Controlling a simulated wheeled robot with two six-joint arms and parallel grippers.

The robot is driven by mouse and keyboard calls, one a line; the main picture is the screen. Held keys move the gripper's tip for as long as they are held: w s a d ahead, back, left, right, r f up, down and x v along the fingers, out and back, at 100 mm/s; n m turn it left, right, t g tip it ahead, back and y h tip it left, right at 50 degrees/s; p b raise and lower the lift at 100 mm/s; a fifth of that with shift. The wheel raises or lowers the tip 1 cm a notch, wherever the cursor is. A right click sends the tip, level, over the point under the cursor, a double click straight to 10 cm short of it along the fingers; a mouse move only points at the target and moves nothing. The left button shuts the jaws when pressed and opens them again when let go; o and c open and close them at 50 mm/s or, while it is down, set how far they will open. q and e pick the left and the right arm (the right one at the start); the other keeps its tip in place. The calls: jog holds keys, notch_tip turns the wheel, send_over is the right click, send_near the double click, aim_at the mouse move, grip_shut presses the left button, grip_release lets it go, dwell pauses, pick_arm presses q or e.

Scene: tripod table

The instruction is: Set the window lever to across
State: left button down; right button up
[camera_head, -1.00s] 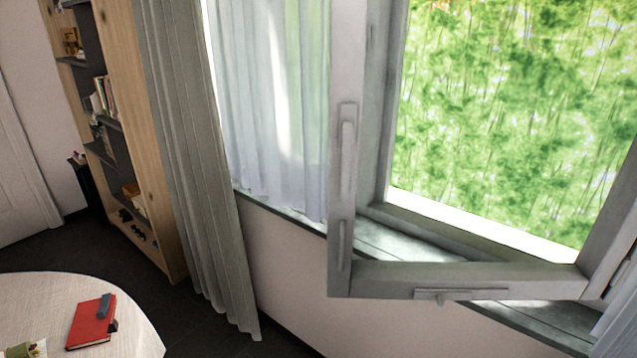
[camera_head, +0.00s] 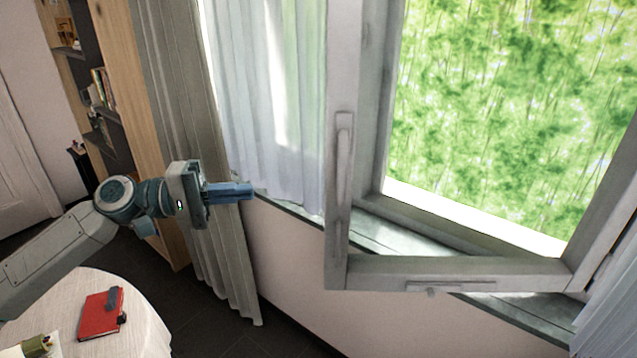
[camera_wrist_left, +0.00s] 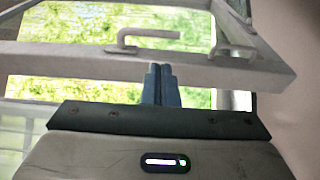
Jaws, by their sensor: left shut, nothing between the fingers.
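The window lever (camera_head: 343,165) is a pale grey handle on the left upright of the open window sash (camera_head: 460,272). In the head view it lies along the upright, roughly vertical. In the wrist view an L-shaped handle (camera_wrist_left: 150,35), apparently the same lever, lies along the frame bar beyond my fingers. My left gripper (camera_head: 250,191) is shut and empty, with blue fingers pointing right towards the sash. It is left of the lever and apart from it. Its fingertips (camera_wrist_left: 160,68) show in the wrist view below the handle. My right gripper is not in view.
Another handle (camera_head: 450,287) sits on the sash's bottom rail. A grey curtain (camera_head: 170,90) hangs behind my left gripper, and a sheer curtain (camera_head: 270,110) hangs beside the sash. A round table (camera_head: 140,315) with a red book (camera_head: 100,318) stands at lower left.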

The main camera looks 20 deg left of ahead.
pick_arm(q)
jog(key=shift+w, duration=0.1)
jog(key=p+x, duration=0.8)
jog(key=x, duration=0.6)
jog(key=shift+p, duration=0.4)
jog(key=shift+a+f, duration=0.1)
jog(key=shift+f, duration=0.05)
dwell(0.4)
